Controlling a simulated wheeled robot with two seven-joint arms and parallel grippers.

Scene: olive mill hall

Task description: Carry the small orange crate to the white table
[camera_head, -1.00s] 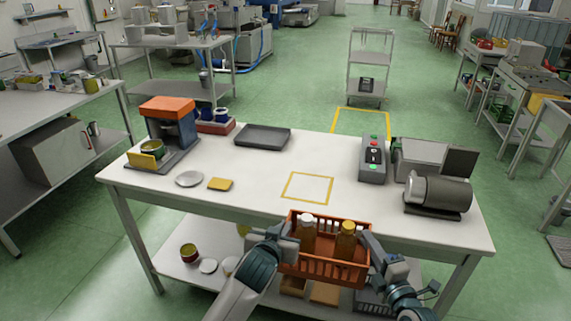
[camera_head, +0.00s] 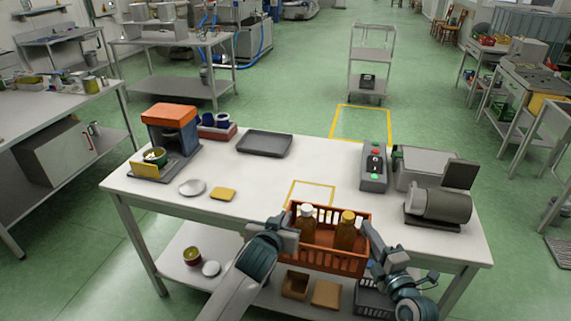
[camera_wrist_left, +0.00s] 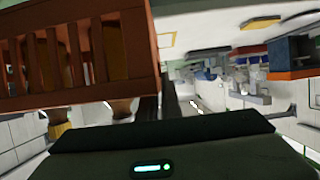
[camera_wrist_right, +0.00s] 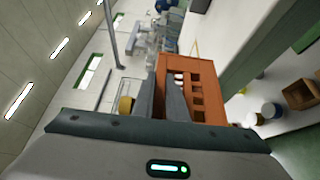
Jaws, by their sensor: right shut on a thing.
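The small orange crate (camera_head: 322,262) is held up level at the near edge of the white table (camera_head: 240,205), overlapping the yellow square outline (camera_head: 297,192) in the head view. Two bottles with pale and yellow caps, one (camera_head: 346,232) on the right, stand upright in it. My right gripper (camera_head: 371,250) is shut on the crate's right end; its fingers (camera_wrist_right: 172,98) straddle the orange wall in the right wrist view. My left gripper (camera_head: 289,232) is at the crate's left end, with its fingers (camera_wrist_left: 160,105) close against the crate; their grip is unclear.
A grey tray (camera_head: 264,144), orange-topped machine (camera_head: 168,114), small plate (camera_head: 192,188) and yellow sponge-like block (camera_head: 223,194) are on the table's left half. A button box (camera_head: 374,165) and grey machine (camera_head: 440,205) stand right. Bare tabletop lies between. The lower shelf holds boxes (camera_head: 326,293).

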